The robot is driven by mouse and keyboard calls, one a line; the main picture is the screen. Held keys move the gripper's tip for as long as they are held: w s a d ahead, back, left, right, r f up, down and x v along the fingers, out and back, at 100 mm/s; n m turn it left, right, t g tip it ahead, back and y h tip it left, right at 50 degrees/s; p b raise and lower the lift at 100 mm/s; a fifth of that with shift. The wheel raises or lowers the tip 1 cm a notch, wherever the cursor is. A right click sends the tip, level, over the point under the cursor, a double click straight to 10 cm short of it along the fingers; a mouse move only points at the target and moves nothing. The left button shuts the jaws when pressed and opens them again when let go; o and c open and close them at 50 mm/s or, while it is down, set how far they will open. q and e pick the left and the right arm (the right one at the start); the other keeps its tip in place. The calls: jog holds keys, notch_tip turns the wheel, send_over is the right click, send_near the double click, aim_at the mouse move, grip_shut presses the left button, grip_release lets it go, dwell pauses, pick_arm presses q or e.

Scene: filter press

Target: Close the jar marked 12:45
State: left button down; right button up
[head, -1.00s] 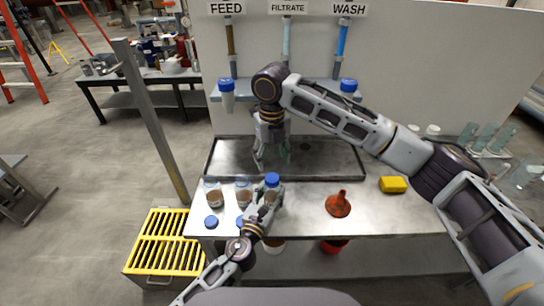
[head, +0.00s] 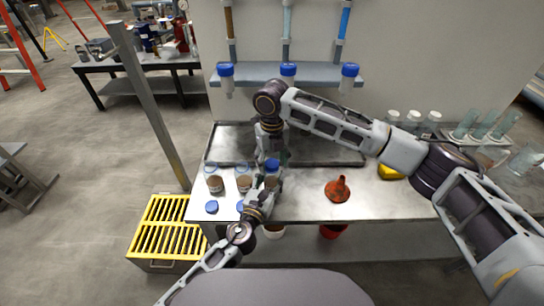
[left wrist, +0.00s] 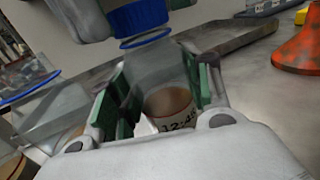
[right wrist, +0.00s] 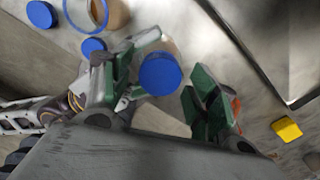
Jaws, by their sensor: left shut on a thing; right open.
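The jar marked 12:45 (left wrist: 172,108) is clear with brown contents, and my left gripper (left wrist: 158,85) is shut around it near the table's front edge. A blue lid (left wrist: 138,17) is at its mouth, just above a thin blue ring; I cannot tell whether it is seated. The lid also shows in the head view (head: 272,164) and the right wrist view (right wrist: 160,74). My right gripper (right wrist: 162,88) is open above the jar, its green-padded fingers on either side of the lid and apart from it.
Two open jars (head: 214,184) (head: 243,183) stand left of the held jar. Two loose blue lids (head: 211,207) (head: 240,206) lie in front. A red funnel (head: 338,190) and a yellow block (head: 390,172) are to the right. A shallow tray (head: 325,146) lies behind.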

jog(key=c, duration=1.1)
jog(key=shift+m, duration=0.3)
